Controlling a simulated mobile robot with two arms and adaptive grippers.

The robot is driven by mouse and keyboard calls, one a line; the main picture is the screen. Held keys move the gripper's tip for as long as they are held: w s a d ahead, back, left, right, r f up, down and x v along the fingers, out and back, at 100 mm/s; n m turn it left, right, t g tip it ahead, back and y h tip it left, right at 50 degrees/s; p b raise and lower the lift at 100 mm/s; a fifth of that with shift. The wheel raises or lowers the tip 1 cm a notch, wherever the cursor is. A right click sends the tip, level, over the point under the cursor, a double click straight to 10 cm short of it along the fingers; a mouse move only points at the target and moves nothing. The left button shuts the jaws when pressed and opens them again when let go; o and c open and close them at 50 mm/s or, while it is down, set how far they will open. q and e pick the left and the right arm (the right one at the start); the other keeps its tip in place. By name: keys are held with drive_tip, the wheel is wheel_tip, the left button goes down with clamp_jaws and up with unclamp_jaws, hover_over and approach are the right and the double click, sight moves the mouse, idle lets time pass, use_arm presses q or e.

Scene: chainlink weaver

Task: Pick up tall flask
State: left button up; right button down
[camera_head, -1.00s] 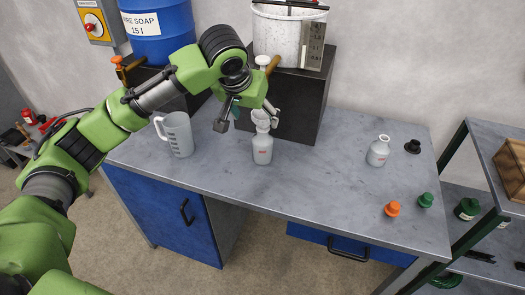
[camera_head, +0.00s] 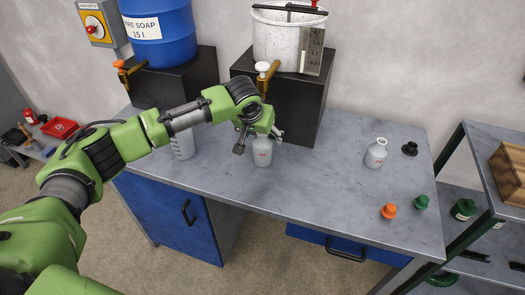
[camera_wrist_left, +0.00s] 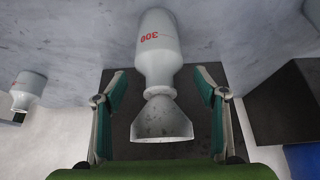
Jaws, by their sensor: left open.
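In the left wrist view the open fingers of the gripper (camera_wrist_left: 159,82) stand on both sides of the flask's neck, with a gap on each side. My right gripper is not in view.
A measuring jug (camera_head: 183,146) stands left of the flask, partly behind my left arm. A black block (camera_head: 302,105) carrying a white bucket (camera_head: 281,38) stands behind. A shorter flask (camera_head: 376,154), black stopper (camera_head: 410,149), orange stopper (camera_head: 389,211) and green stopper (camera_head: 421,202) lie right. Mid-right bench is clear.

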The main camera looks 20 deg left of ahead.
use_arm(q)
drive_tip(key=shift+w+f, duration=0.25)
drive_tip(key=shift+f, duration=0.2)
clamp_jaws()
drive_tip(key=shift+r, duration=0.1)
